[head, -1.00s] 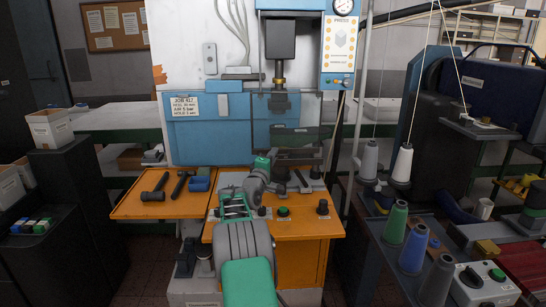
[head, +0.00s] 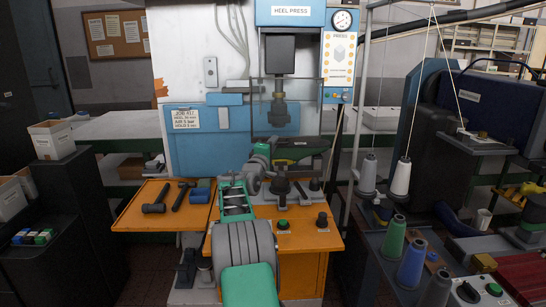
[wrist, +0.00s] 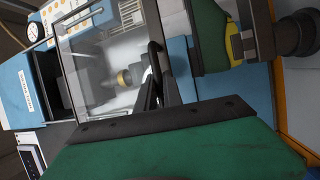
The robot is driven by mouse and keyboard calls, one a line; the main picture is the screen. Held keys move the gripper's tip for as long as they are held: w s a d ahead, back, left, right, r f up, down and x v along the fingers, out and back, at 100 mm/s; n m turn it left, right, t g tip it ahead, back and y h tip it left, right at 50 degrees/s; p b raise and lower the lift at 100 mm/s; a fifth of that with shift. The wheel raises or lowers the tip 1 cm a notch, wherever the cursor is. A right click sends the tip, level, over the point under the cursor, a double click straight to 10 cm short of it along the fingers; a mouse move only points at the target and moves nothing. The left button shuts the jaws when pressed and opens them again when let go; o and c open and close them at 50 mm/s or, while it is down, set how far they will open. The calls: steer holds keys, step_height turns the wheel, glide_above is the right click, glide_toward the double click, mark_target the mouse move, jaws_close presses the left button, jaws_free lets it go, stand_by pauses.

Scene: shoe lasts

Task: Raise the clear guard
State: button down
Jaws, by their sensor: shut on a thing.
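The clear guard (wrist: 92,75) is a see-through pane with a thin dark frame in front of the blue heel press. In the wrist view its dark handle (wrist: 153,55) sits along its lower edge. My gripper (wrist: 154,78) has its black fingers shut on this handle. The pane lies in front of the press ram, whose brass collar (wrist: 124,78) shows through it.
A dark green piece with a yellow edge (wrist: 212,42) sits below the guard. Hammers (head: 155,198) lie on the orange side shelf (head: 128,214). Thread cones (head: 393,237) and a dark machine stand close on the right. Knobs (head: 322,220) stand on the orange front.

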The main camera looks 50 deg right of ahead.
mark_target(277, 114)
step_height(277, 114, up, 9)
steer(key=p, duration=0.3)
steer(key=c, duration=1.5)
jaws_free()
steer(key=b+v, duration=0.2)
steer(key=v, duration=0.6)
steer(key=shift+b, duration=0.35)
steer(key=shift+s+d, duration=0.1)
